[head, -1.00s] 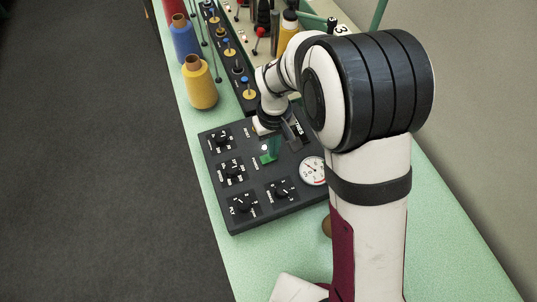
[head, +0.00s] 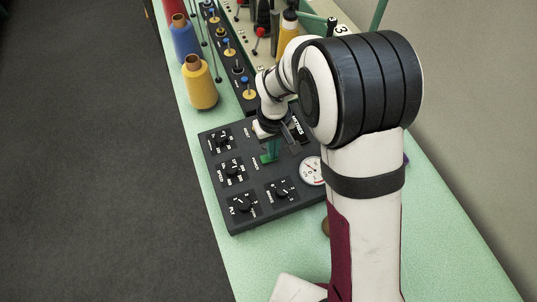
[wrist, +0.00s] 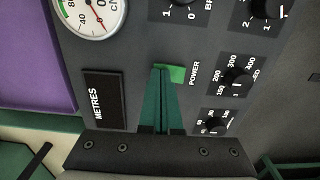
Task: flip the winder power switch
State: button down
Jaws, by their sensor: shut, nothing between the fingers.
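The power switch is a green rocker (head: 265,159) on the dark winder control panel (head: 240,221). In the wrist view the green switch (wrist: 178,74) lies beside the word POWER. My gripper (head: 271,155) points down at the switch, its dark green fingers closed together and empty. In the wrist view the fingertips of my gripper (wrist: 161,70) overlap the left part of the switch. I cannot tell whether they touch it. The fingers hide part of the switch.
Black knobs (head: 243,203) and a round white gauge (head: 313,171) surround the switch. A dark METRES display (wrist: 104,99) lies left of my fingers in the wrist view. Yellow (head: 200,84) and blue (head: 185,40) thread cones stand behind the panel. A purple object (wrist: 36,60) lies beyond the panel.

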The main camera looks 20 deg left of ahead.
notch_tip(320, 180, up, 7)
dwell(0.5)
jog(key=s+d+r+m+y, duration=0.1)
jog(key=s+d+r+m, duration=0.4)
jog(key=d, duration=0.4)
jog(key=s+d+r+m, duration=0.4)
jog(key=s+d+m, duration=0.1)
jog(key=d, duration=0.3)
jog(key=s+d+m, duration=0.3)
jog(key=s+m, duration=0.1)
jog(key=s, duration=0.4)
jog(key=shift+s+d+m+y, duration=0.15)
jog(key=shift+d+m+y, duration=0.15)
jog(key=shift+y, duration=0.1)
jog(key=shift+f, duration=0.1)
